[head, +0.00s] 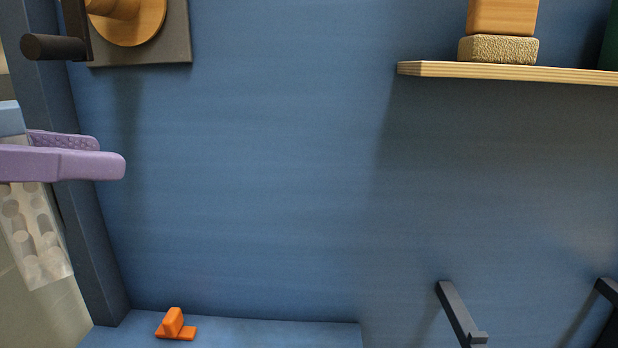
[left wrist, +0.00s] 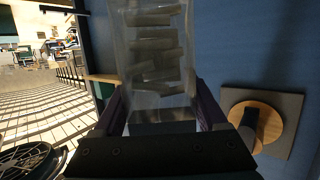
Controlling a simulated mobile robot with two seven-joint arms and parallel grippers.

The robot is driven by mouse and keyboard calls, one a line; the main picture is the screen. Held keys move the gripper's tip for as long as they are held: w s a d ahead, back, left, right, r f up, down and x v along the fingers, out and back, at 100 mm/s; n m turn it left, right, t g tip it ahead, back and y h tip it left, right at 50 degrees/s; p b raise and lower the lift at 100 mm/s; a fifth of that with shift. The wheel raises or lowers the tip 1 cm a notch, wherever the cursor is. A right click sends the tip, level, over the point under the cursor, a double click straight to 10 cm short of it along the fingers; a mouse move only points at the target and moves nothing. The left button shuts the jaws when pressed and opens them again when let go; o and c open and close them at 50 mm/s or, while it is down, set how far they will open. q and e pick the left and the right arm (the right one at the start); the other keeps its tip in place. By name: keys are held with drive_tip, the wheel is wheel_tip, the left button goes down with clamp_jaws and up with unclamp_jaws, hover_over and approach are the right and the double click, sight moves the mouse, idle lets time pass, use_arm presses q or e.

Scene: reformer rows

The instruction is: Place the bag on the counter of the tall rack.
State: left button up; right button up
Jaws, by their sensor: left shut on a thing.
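The bag (head: 38,240) is clear, with a blue band at its top and pale round pieces inside. It hangs tilted at the left edge of the head view. My left gripper (head: 110,156), with purple fingers, is shut on it near the top. In the left wrist view the bag (left wrist: 155,45) extends out from between the fingers. The tall rack has a blue back panel (head: 250,170) and a blue side post (head: 85,220). Its counter (head: 270,332) shows at the bottom, lower than the bag and to its right. My right gripper is not in view.
An orange piece (head: 175,326) sits on the counter's left end; the counter right of it is clear. A wooden shelf (head: 500,72) carries blocks at upper right. Dark arms (head: 460,315) stick out below it. A wooden disk (head: 128,22) with a dark handle is at upper left.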

use_arm(q)
drive_tip(key=s+r+m+g+h+p, duration=0.2)
drive_tip(key=s+r, duration=0.4)
wheel_tip(320, 180, up, 33)
drive_tip(key=p, duration=3.7)
drive_tip(key=shift+s+d+m+g+p, duration=0.15)
drive_tip(key=shift+s+m+g+p, duration=0.1)
drive_tip(key=shift+m+g+p, duration=0.05)
